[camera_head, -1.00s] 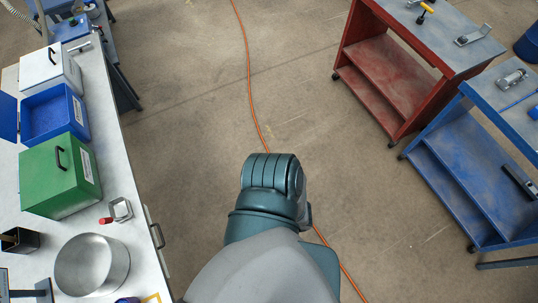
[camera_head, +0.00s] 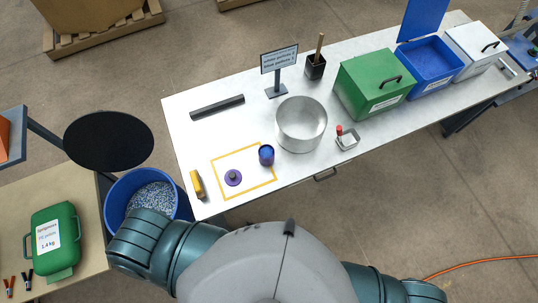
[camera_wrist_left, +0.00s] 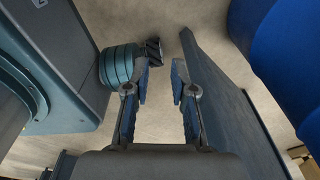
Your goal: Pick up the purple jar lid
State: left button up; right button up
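The purple jar lid (camera_head: 233,177), a small disc with a dark knob, lies flat inside a yellow taped rectangle (camera_head: 223,197) on the white table. A blue jar (camera_head: 266,155) stands at the right side of that rectangle. In the left wrist view my left gripper (camera_wrist_left: 160,72) has its two fingers apart with nothing between them; it is away from the lid, over the floor. The head view shows parts of my arms, but neither gripper. The lid is not in the left wrist view.
On the table are a metal pot (camera_head: 301,125), a black bar (camera_head: 217,107), a yellow object (camera_head: 197,184), a sign (camera_head: 279,62) and a green box (camera_head: 376,83). A blue bin (camera_head: 122,192) stands left of the table. A large blue surface (camera_wrist_left: 290,55) is close in the wrist view.

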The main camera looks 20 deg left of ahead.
aim_at(233, 177)
jog(key=k+j+u, duration=0.1)
jog(key=u, duration=0.3)
jog(key=k+j+u, duration=0.35)
jog(key=i+l, duration=0.05)
jog(key=l, duration=0.05)
